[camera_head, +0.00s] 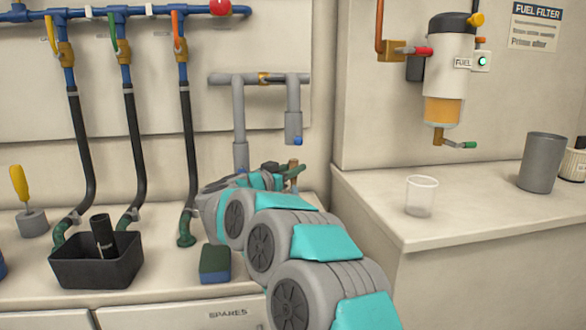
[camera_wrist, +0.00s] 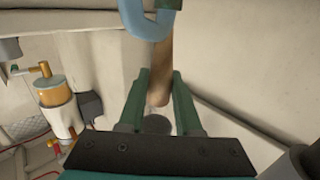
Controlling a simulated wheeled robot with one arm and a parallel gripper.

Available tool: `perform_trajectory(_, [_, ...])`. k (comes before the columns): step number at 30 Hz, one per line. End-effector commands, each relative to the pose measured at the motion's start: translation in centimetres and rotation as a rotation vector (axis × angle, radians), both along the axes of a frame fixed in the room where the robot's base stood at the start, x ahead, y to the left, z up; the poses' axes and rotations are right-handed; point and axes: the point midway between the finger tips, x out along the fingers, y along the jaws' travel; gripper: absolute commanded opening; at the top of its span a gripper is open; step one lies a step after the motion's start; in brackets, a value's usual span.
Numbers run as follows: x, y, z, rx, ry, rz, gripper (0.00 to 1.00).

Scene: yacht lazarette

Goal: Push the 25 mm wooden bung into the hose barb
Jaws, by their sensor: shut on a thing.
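My gripper (camera_wrist: 160,78) has two green fingers, shut on the tan wooden bung (camera_wrist: 159,92) in the wrist view. The bung lies lengthwise between them and runs up past the fingertips. A pale blue curved piece (camera_wrist: 152,30) crosses near its upper end; I cannot tell if they touch. In the head view my gripper (camera_head: 287,174) is partly hidden by my arm, just below a grey downpipe (camera_head: 293,128) with a small blue tip. A tan piece (camera_head: 293,165) shows at the fingers. I cannot tell for sure which fitting is the hose barb.
Black hoses (camera_head: 137,145) hang at the left, ending at green fittings. A black bin (camera_head: 96,262) and a blue-green block (camera_head: 215,264) stand on the bench. A clear cup (camera_head: 421,196) and grey cup (camera_head: 541,162) stand on the right counter, below the fuel filter (camera_head: 448,70).

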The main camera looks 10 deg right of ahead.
Motion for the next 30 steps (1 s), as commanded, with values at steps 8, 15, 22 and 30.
perform_trajectory(8, [0.0, 0.0, -0.1, 0.000, 0.000, 0.000, 0.00])
perform_trajectory(15, [0.0, 0.0, -0.5, 0.000, 0.000, 0.000, 0.00])
perform_trajectory(22, [0.0, 0.0, -0.9, 0.001, -0.001, 0.000, 0.00])
perform_trajectory(30, [0.0, 0.0, -1.4, 0.000, 0.000, 0.000, 0.00])
